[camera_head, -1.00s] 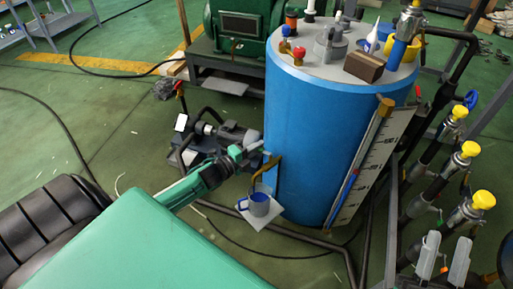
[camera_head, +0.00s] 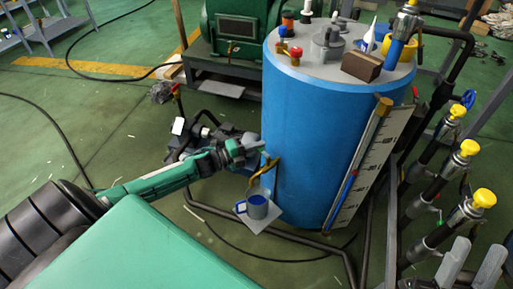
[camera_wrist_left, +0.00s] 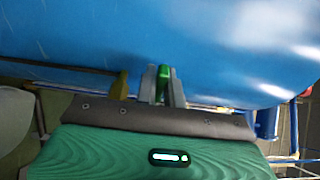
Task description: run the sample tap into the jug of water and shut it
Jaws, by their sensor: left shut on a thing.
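The jug (camera_head: 257,208) is grey with a blue rim and handle. It stands upright on a small pale plate (camera_head: 266,224) beside the blue tank (camera_head: 310,150). A brass-coloured spout (camera_head: 263,174) comes from the tank wall above the jug. My left gripper (camera_head: 257,153) is at the tank wall, above the spout. In the left wrist view its fingers (camera_wrist_left: 162,88) are shut on a green tap handle (camera_wrist_left: 164,72). Whether liquid runs from the spout is too small to tell. My right gripper (camera_head: 472,262) shows two grey fingers, apart and empty, at the lower right.
A brown block (camera_head: 363,66) and several small fittings sit on the tank top. A ruled scale board (camera_head: 375,160) leans along the tank's right side. Yellow-capped valves (camera_head: 484,199) stand at the right. Dark pipes run along the floor around the tank.

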